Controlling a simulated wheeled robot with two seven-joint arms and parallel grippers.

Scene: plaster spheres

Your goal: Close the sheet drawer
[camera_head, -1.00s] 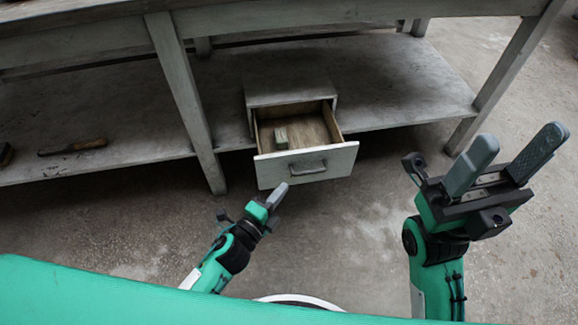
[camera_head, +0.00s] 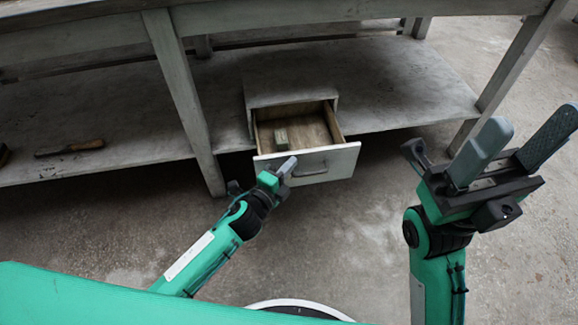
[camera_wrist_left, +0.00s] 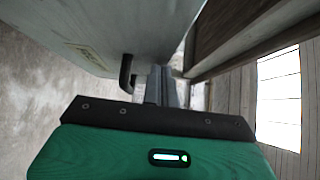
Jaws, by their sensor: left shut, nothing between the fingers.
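The sheet drawer (camera_head: 318,165) is pulled out of a small grey cabinet (camera_head: 290,88) on the bench's lower shelf. A small block (camera_head: 281,138) lies inside it. A dark bar handle (camera_head: 311,169) is on its front. My left gripper (camera_head: 287,166) is shut and empty, with its fingertips at the left part of the drawer front, beside the handle. In the left wrist view the shut fingers (camera_wrist_left: 161,88) are close to the handle (camera_wrist_left: 127,73) and the drawer front (camera_wrist_left: 110,30); I cannot tell whether they touch. My right gripper (camera_head: 515,150) is open and empty, right of the drawer.
The bench's lower shelf (camera_head: 400,85) runs behind and beside the cabinet. A bench leg (camera_head: 185,100) stands left of the drawer. A wooden-handled tool (camera_head: 70,147) lies on the shelf at left. The concrete floor before the drawer is clear.

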